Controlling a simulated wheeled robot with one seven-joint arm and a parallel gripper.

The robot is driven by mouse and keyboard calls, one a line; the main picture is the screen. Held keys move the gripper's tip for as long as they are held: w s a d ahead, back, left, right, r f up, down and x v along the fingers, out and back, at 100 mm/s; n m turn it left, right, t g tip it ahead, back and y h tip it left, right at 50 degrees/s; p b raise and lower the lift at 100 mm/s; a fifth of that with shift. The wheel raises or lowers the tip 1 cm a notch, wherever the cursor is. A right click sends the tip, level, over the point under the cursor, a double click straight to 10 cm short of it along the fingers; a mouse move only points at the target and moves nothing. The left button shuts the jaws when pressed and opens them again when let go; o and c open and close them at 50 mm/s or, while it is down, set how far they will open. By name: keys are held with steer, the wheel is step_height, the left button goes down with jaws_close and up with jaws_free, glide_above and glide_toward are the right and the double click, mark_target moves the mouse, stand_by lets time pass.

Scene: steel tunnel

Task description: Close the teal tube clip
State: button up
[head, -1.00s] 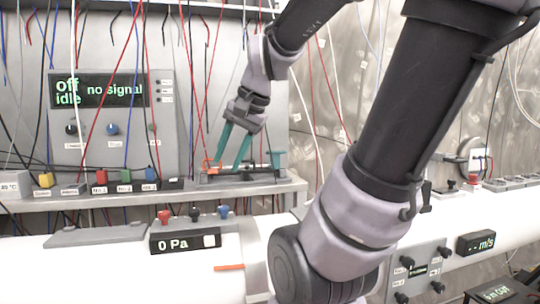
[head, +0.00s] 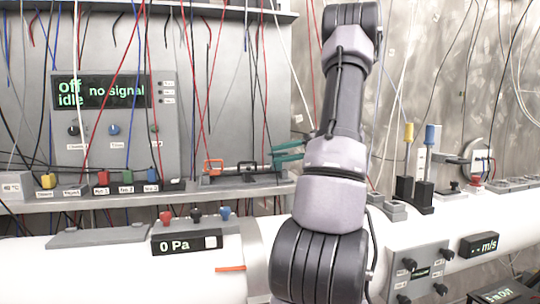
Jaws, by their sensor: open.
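My gripper (head: 275,154) has teal fingers that reach in from the right, from behind my arm, at the right end of the tube rig. The fingers are apart, and the jaws are open. The teal tube clip (head: 278,166) is at that right end, close to the fingertips. It is small and similar in colour to the fingers, so I cannot tell its outline, whether it is open, or whether a finger touches it. The orange clip (head: 213,167) sits at the left end of the same rig, apart from my gripper. My arm hides the wrist.
The rig's grey base (head: 235,179) rests on a shelf with a row of coloured plugs to its left. Thin cables hang in front of the panel (head: 115,120). A pressure readout (head: 186,243) sits on the white pipe below. Yellow and blue plugs stand at the right.

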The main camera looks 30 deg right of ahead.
mark_target(275, 154)
steer(key=d+f+m+t, duration=0.1)
steer(key=d+m+t, duration=0.35)
steer(key=d, duration=0.35)
steer(key=shift+m+g+y, duration=0.3)
steer(key=shift+m+g, duration=0.05)
steer(key=shift+m, duration=0.1)
steer(key=x, duration=1)
steer(key=shift+w+a, duration=0.15)
steer(key=shift+a, duration=0.1)
steer(key=shift+c, duration=0.4)
jaws_close()
steer(key=shift+w+r, duration=0.1)
steer(key=shift+r, duration=0.1)
